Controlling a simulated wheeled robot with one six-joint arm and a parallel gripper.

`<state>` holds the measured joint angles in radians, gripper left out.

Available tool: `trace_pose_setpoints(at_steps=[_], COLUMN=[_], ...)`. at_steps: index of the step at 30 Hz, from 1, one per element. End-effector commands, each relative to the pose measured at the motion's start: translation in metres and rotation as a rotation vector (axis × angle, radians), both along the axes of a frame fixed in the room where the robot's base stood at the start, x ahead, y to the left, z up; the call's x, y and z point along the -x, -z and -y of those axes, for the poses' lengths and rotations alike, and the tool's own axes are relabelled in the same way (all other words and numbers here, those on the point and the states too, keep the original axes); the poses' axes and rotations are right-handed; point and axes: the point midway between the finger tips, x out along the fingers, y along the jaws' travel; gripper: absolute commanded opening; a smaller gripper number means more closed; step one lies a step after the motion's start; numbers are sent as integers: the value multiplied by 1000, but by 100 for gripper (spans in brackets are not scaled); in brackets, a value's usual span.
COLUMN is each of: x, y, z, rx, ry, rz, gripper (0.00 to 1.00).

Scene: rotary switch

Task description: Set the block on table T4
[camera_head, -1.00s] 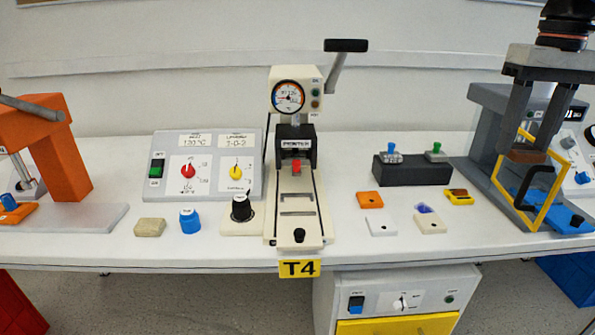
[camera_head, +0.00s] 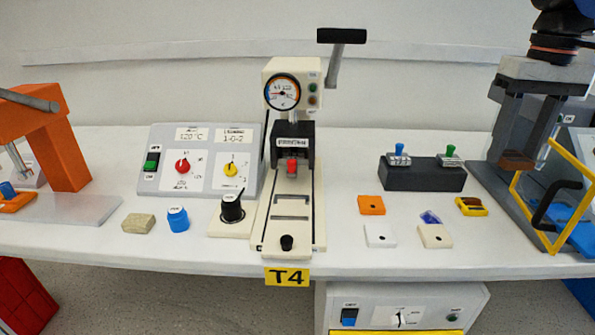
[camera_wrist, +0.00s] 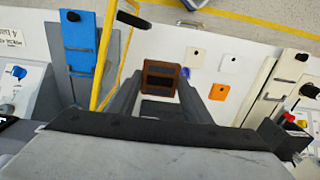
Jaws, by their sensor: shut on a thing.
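The brown block (camera_wrist: 160,78) is between the two fingers of my gripper (camera_wrist: 158,95) in the wrist view, shut on it. It has darker slots or recesses on its face. In the head view my gripper (camera_head: 516,158) hangs at the right, with the block (camera_head: 515,160) small and dark between the fingertips, above the table and in front of the grey press. The table T4 (camera_head: 345,250) is the long white bench, with a yellow T4 label (camera_head: 287,277) on its front edge. The block appears held clear of the tabletop.
A yellow guard frame (camera_head: 517,204) stands right beside my gripper. Small tiles, orange (camera_head: 371,205), white (camera_head: 380,236), cream (camera_head: 435,237) and yellow (camera_head: 471,206), lie left of it. A dark stand (camera_head: 425,178) is behind them. A cream press (camera_head: 291,215) stands mid-bench. Bare tabletop shows between the tiles and the press.

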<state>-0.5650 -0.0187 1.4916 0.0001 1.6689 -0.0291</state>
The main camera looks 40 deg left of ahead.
Motion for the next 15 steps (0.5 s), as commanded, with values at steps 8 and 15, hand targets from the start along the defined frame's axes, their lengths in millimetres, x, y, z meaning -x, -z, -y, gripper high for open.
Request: trace_pose_setpoints(at_steps=[8, 15], x=[5, 8], y=[46, 73], z=[3, 6], rx=[1, 0], ry=[0, 0], rz=[-2, 0], gripper=[22, 22])
